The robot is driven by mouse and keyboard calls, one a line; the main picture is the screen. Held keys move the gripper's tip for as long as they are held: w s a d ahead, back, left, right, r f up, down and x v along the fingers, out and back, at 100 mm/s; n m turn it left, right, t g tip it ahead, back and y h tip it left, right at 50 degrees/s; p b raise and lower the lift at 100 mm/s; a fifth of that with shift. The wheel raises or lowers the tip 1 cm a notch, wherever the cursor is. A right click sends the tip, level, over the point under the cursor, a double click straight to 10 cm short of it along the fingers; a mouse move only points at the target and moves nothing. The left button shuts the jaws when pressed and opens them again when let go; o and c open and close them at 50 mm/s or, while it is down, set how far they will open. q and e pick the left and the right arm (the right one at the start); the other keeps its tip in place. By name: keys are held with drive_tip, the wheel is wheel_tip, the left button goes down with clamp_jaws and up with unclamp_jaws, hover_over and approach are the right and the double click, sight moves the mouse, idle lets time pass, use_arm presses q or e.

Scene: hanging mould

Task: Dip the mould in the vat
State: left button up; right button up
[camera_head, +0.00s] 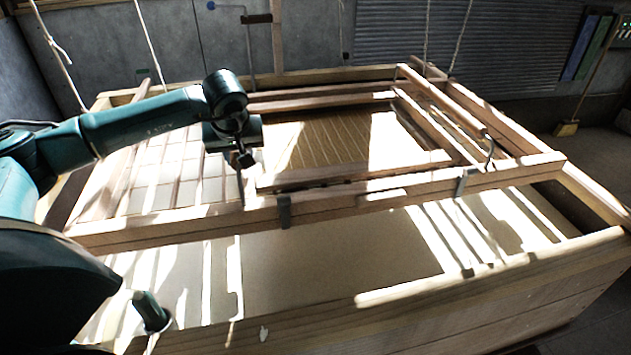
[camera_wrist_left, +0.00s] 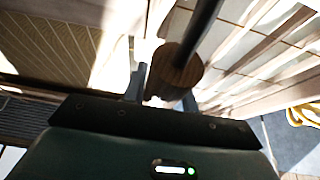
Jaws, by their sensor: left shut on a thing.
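The mould is a wooden frame with a brown ribbed screen (camera_head: 325,142), hung over the wooden vat (camera_head: 450,282) of pale liquid. It also shows at the upper left of the left wrist view (camera_wrist_left: 48,48). My left gripper (camera_head: 243,163) is at the left side of the mould's screen. It is shut on a round wooden grip (camera_wrist_left: 173,72), from which a dark rod runs upward in the left wrist view. The fingertips are partly hidden by the grip. I cannot tell whether the mould's underside touches the liquid. My right gripper is not in view.
Ropes (camera_head: 152,50) hang down to the frame from above. Metal clips (camera_head: 284,211) sit on the front beam. Sunlit stripes cross the liquid. A broom (camera_head: 566,128) leans at the right wall, and open floor lies right of the vat.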

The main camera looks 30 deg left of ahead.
use_arm(q)
clamp_jaws()
drive_tip(key=shift+f, duration=0.2)
drive_tip(key=shift+t+y, duration=0.3)
wheel_tip(320, 180, down, 10)
drive_tip(key=b, duration=0.9)
drive_tip(key=shift+s+f, duration=0.1)
drive_tip(key=shift+f, duration=0.15)
drive_tip(key=shift+f+b, duration=0.3)
wheel_tip(320, 180, down, 11)
drive_tip(key=b, duration=0.8)
drive_tip(key=shift+r+b, duration=0.15)
drive_tip(key=shift+b, duration=0.2)
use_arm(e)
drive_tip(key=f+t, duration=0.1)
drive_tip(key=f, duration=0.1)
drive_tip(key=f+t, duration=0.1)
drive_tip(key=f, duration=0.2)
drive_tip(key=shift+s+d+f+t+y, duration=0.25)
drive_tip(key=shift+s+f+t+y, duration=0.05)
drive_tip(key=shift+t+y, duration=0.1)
use_arm(q)
drive_tip(key=shift+r, duration=0.1)
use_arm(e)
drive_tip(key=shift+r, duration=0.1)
